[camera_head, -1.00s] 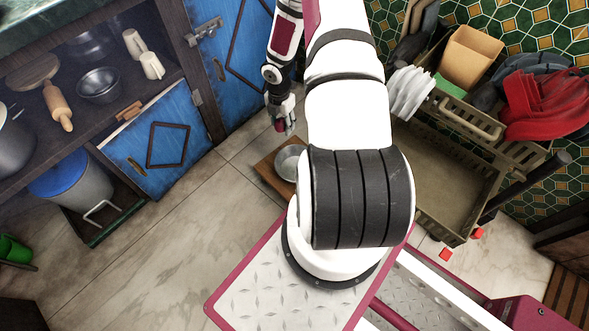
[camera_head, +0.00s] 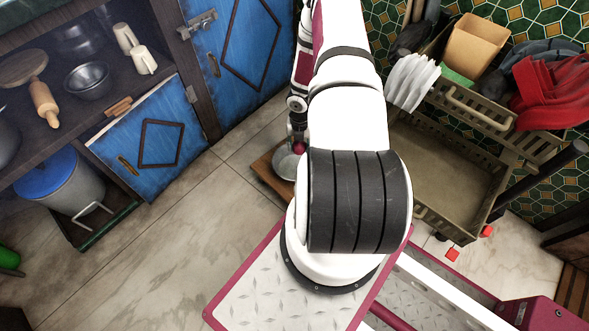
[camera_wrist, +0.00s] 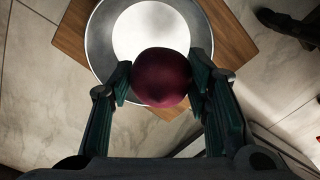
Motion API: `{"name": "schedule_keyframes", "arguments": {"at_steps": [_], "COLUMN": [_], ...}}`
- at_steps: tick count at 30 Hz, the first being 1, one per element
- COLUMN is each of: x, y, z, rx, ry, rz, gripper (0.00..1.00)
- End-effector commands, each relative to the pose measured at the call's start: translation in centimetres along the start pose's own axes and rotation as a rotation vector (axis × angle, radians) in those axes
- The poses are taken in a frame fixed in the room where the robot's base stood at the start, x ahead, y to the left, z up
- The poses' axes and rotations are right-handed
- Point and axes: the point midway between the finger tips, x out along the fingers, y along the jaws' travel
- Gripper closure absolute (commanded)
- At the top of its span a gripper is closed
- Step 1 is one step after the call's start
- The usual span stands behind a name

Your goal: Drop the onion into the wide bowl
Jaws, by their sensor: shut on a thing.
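A dark red onion (camera_wrist: 161,77) is held between the two fingers of my gripper (camera_wrist: 161,82) in the wrist view. A wide metal bowl (camera_wrist: 97,45) stands on a wooden board behind and below the onion; the onion overlaps the near part of the bowl in that view. In the head view my gripper (camera_head: 297,146) is above the bowl (camera_head: 285,164), with a bit of the onion (camera_head: 299,149) showing. My arm hides the right part of the bowl.
The wooden board (camera_head: 262,168) lies on the tiled floor. A dish rack (camera_head: 450,165) with plates stands to the right, a blue cabinet door (camera_head: 160,140) to the left. A small metal bowl (camera_head: 87,80) sits on the shelf.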

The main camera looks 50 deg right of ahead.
Motion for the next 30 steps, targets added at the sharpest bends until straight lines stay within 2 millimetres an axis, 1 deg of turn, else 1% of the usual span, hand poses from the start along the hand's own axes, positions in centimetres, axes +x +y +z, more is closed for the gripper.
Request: {"name": "schedule_keyframes", "arguments": {"at_steps": [1, 4, 13, 14, 15, 17, 26, 30], "x": [0.9, 1.5, 1.6, 1.6, 1.6, 1.6, 1.5, 0.6], "y": [0.0, 0.0, 0.0, 0.0, 0.0, 0.0, 0.0, 0.0], "z": [0.0, 0.0, 0.0, 0.0, 0.0, 0.0, 0.0, 0.2], "rx": [0.0, 0.0, 0.0, 0.0, 0.0, 0.001, 0.001, 0.002], "ry": [0.0, 0.0, -0.001, -0.001, -0.001, -0.001, -0.001, -0.003], "rz": [0.0, 0.0, 0.0, 0.0, 0.0, 0.0, 0.0, 0.001], "gripper": [0.85, 0.85, 0.85, 0.54, 0.45, 0.33, 0.33, 0.33]}}
